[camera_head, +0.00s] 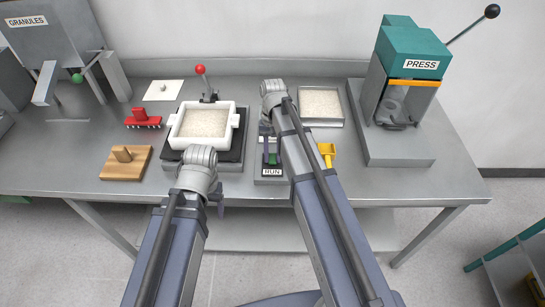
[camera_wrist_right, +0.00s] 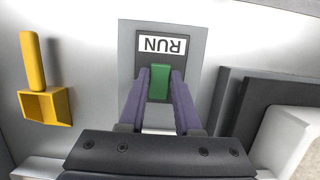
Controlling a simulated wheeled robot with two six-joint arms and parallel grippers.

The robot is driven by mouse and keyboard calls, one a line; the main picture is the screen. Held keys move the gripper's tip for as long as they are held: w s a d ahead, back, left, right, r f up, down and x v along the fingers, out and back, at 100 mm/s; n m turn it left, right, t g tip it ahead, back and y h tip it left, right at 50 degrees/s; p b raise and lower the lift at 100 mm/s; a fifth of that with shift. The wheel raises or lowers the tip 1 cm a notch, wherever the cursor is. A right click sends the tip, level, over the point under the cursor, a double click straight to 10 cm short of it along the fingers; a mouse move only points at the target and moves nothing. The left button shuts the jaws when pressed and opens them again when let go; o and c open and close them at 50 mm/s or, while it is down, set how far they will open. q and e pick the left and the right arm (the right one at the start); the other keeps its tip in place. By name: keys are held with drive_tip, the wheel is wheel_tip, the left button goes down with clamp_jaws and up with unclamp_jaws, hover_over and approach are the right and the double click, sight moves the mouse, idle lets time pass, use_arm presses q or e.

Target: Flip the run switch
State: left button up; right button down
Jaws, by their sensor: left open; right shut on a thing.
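The run switch is a green rocker (camera_wrist_right: 159,83) on a grey plate with a white RUN label (camera_wrist_right: 163,45) in the right wrist view. In the head view the RUN label (camera_head: 272,171) is at the front of a small grey box on the table. My right gripper (camera_wrist_right: 159,85) is shut on the green switch, one purple finger at each side. In the head view this gripper (camera_head: 270,148) is partly hidden by its own arm. My left gripper (camera_head: 219,194) hangs in front of the white tray, apart from the switch, with its fingers mostly hidden.
A white square tray (camera_head: 233,142) of granules sits left of the switch box. A yellow scoop (camera_head: 327,152) lies just right of it; it also shows in the wrist view (camera_wrist_right: 45,105). A metal tray (camera_head: 338,121) and a green press (camera_head: 412,55) stand further right. A wooden block (camera_head: 112,170) lies left.

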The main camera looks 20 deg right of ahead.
drive_tip(key=shift+w+d+f+g+b, duration=0.1)
drive_tip(key=shift+w+g+b, duration=0.2)
drive_tip(key=shift+g, duration=0.3)
drive_tip(key=shift+s, duration=0.15)
drive_tip(key=c, duration=0.6)
unclamp_jaws()
drive_tip(key=shift+r, duration=0.2)
drive_tip(key=p+v, duration=0.7)
drive_tip(key=shift+w+d+r, duration=0.15)
drive_tip(key=shift+w+r, duration=0.05)
drive_tip(key=shift+w, duration=0.1)
